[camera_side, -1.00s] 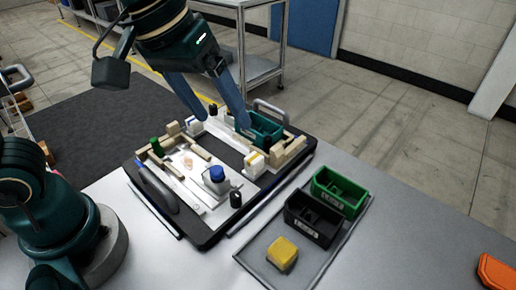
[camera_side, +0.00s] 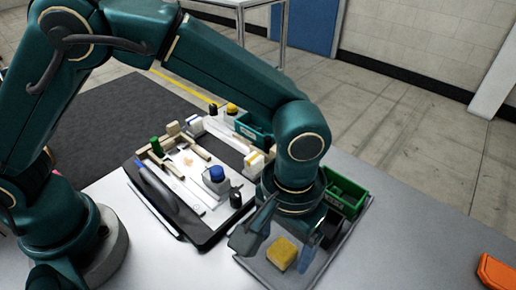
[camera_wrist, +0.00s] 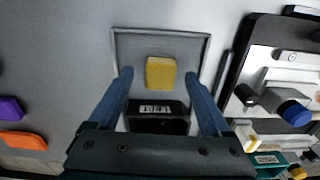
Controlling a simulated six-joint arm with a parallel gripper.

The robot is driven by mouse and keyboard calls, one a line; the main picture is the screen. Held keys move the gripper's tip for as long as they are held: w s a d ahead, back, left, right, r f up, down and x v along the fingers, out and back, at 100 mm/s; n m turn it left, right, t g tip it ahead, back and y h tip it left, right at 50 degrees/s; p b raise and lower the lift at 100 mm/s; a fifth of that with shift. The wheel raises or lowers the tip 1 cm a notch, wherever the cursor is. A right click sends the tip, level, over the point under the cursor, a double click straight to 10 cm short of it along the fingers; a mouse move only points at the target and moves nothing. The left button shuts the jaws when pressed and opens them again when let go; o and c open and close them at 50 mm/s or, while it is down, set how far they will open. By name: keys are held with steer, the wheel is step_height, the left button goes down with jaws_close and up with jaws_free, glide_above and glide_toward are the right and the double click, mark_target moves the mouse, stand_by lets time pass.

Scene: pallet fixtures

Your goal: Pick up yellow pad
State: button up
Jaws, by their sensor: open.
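The yellow pad (camera_side: 282,253) is a small block lying on the grey tray (camera_side: 262,268) at its near end. In the wrist view the yellow pad (camera_wrist: 160,73) sits ahead of and between the two blue fingers. My gripper (camera_side: 276,248) is above the tray, fingers pointing down, with the pad showing between them in the side view. In the wrist view my gripper (camera_wrist: 160,82) is wide open and empty. I cannot tell the exact height of the fingertips above the pad.
A black bin (camera_wrist: 158,110) stands on the tray beside the pad, mostly hidden by my wrist in the side view. A green bin (camera_side: 345,193) is behind it. The loaded pallet fixture (camera_side: 207,240) lies left of the tray. An orange item (camera_side: 496,272) is far right.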

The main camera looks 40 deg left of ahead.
steer(key=shift+f, duration=0.95)
jaws_close()
steer(key=shift+r, duration=0.15)
steer(key=shift+r, duration=0.55)
step_height(320, 180, up, 3)
steer(key=shift+f, duration=0.1)
steer(key=w+a+r, duration=0.3)
steer(key=a+r, duration=0.4)
steer(key=a, duration=0.4)
steer(key=shift+w, duration=0.3)
